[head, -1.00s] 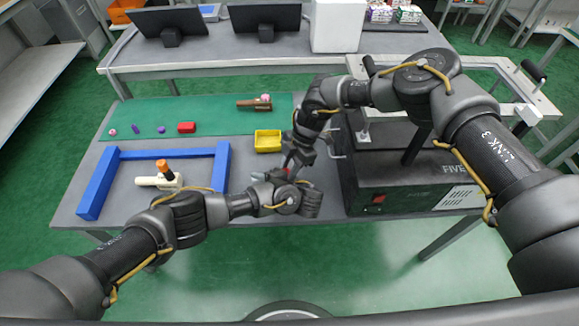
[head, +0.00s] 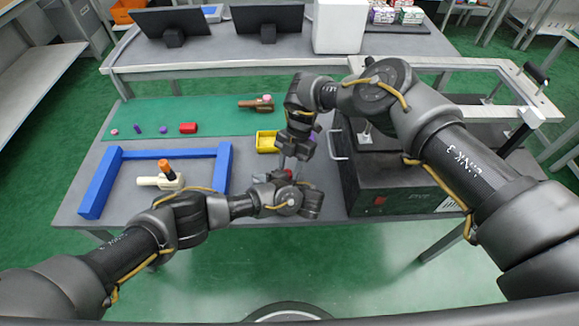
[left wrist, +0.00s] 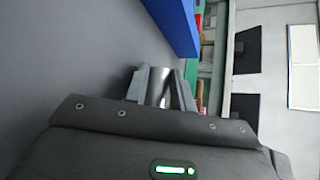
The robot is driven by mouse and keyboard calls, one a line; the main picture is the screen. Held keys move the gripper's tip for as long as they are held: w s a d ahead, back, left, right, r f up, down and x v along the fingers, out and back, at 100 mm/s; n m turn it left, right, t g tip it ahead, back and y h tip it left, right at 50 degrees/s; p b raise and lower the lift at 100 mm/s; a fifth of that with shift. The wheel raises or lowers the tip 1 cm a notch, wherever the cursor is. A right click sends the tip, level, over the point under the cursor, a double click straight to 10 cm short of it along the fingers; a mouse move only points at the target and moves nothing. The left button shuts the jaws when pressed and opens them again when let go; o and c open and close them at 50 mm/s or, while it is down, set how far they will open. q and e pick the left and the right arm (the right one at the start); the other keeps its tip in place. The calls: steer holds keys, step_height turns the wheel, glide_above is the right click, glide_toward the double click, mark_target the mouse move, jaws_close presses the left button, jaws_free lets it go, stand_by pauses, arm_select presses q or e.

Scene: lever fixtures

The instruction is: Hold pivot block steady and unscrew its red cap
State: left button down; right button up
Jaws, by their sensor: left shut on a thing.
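My left gripper (head: 287,184) is low near the front edge of the table. In the left wrist view its two fingers (left wrist: 161,85) are closed on a silvery, rounded metal part (left wrist: 160,87), probably the pivot block. A small red piece (head: 288,173), likely the red cap, shows just above my left gripper in the head view. My right gripper (head: 290,160) points down at it from above, its fingertips close to the red piece. The grippers hide most of the block. Whether the right fingers touch or grip the cap is unclear.
A yellow bin (head: 267,142) stands just behind the grippers. A blue frame (head: 100,185) surrounds a cream fixture with an orange top (head: 164,173) at left. A green mat (head: 215,122) bears small parts and a red block (head: 188,128). A black machine (head: 385,185) stands at right.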

mark_target(291, 171)
steer(key=o, duration=0.4)
steer(key=shift+r, duration=1.5)
steer(key=m, duration=0.1)
steer(key=m+t+y, duration=0.1)
steer(key=m, duration=0.3)
steer(key=shift+s+d+t, duration=0.25)
steer(key=shift+s+t, duration=0.05)
steer(key=shift+s, duration=0.05)
steer(key=m+t, duration=0.1)
steer(key=m, duration=0.2)
steer(key=shift+y, duration=0.3)
